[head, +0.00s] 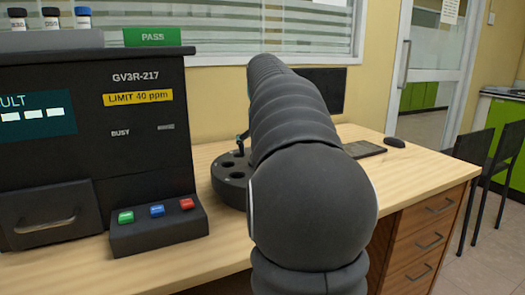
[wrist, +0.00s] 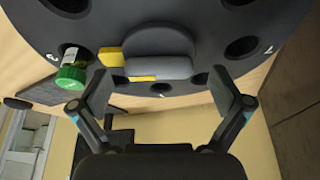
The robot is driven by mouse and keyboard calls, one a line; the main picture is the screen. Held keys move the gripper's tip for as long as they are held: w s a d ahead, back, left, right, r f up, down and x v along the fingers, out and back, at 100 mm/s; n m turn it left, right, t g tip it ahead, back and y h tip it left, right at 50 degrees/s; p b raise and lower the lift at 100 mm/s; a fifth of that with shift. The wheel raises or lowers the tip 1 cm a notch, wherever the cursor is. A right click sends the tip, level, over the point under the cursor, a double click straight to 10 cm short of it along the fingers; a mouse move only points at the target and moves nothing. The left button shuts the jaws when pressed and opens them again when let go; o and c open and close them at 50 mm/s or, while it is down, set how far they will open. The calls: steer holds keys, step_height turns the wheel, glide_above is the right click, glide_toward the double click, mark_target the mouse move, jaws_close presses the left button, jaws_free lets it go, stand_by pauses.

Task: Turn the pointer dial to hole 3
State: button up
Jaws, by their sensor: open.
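The dark round holder (head: 229,180) with holes stands on the desk, partly hidden behind my arm in the head view. In the wrist view its disc (wrist: 200,22) fills the top, with small white marks by the holes; I cannot read them surely. The pointer dial (wrist: 165,45) is a dark rounded grip with a yellow pointer (wrist: 110,56) toward the left and a second yellow patch below. A green-capped vial (wrist: 70,77) sits at the left hole. My gripper (wrist: 160,82) is open, one finger on each side of the dial; contact is not clear.
A black analyser (head: 100,130) with a green, blue and red button panel (head: 158,220) stands left of the holder. Several vials (head: 50,17) and a green PASS sign (head: 152,37) are on top. A dark tablet (head: 363,149) and mouse (head: 395,142) lie at the right.

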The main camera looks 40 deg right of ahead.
steer(key=shift+r, duration=0.15)
steer(key=v, duration=1.1)
steer(key=shift+s+a+r, duration=0.15)
steer(key=shift+a+r, duration=0.05)
steer(key=shift+r, duration=0.1)
